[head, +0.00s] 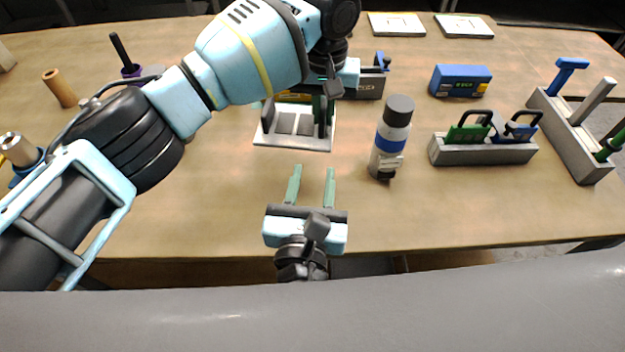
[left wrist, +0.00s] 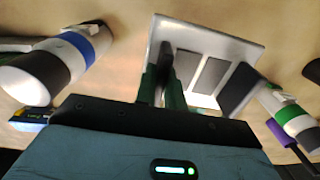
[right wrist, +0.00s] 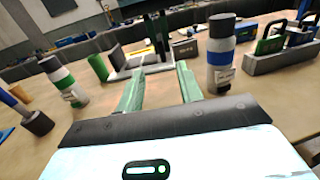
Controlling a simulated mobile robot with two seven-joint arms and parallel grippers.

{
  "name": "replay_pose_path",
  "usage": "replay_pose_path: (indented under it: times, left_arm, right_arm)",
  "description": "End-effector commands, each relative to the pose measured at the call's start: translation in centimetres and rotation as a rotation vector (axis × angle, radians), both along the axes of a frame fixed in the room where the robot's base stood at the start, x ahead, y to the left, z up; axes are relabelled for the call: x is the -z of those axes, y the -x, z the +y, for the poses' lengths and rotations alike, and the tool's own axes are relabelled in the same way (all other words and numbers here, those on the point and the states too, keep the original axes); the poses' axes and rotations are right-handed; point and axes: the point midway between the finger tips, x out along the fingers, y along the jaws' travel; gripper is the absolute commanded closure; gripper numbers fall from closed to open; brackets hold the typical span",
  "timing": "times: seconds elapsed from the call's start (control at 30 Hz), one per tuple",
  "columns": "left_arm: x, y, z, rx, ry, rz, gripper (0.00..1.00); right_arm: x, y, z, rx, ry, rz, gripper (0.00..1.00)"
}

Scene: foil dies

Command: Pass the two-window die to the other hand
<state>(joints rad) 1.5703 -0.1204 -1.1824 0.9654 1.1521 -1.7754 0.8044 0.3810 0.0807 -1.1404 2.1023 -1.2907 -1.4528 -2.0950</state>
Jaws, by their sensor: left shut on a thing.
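The two-window die (head: 283,141) is a white plate with two dark grey rectangles and a dark upright grip at each side. It is in the middle of the head view and also shows in the left wrist view (left wrist: 208,45). My left gripper (head: 323,116) reaches down from above and is shut on the die's right upright in the head view. Whether the plate touches the table is unclear. My right gripper (head: 314,171) is open and empty, nearer the front edge, its fingers pointing at the die; the die is partly visible between and beyond them in the right wrist view.
A blue-banded bottle (head: 390,140) stands just right of the die. A grey rack (head: 485,153) with green and blue handled pieces is farther right, beside a long grey tool holder (head: 570,135). A blue box (head: 460,80) stands behind. The table front between bottle and rack is clear.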

Motion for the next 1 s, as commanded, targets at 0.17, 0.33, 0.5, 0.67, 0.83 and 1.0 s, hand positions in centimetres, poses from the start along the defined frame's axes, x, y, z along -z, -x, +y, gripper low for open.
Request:
replay_pose_path:
  times: [0.17, 0.33, 0.5, 0.67, 0.83, 1.0]
  left_arm:
    - [-0.1, 0.0, 0.0, 0.0, 0.0, -0.002, 1.0]
    - [-0.1, 0.0, 0.0, 0.0, 0.0, -0.002, 1.0]
    - [-0.1, 0.0, 0.0, 0.0, 0.0, -0.002, 1.0]
    - [-0.1, 0.0, 0.0, 0.0, 0.0, -0.002, 1.0]
    - [-0.1, 0.0, 0.0, 0.0, 0.0, -0.002, 1.0]
    - [-0.1, 0.0, 0.0, 0.0, 0.0, -0.002, 1.0]
  right_arm:
    - [-0.1, -2.0, -0.5, 0.002, 0.004, -0.003, 0.64]
    - [-0.1, -4.8, -1.1, 0.004, 0.002, -0.004, 0.64]
    - [-0.1, -7.6, -1.6, 0.003, 0.002, -0.003, 0.64]
    - [-0.1, -9.7, -2.0, 0.003, 0.003, -0.003, 0.64]
    - [0.0, -11.1, -2.3, 0.003, 0.001, -0.002, 0.64]
    - [0.0, -11.5, -2.4, 0.002, 0.0, 0.0, 0.64]
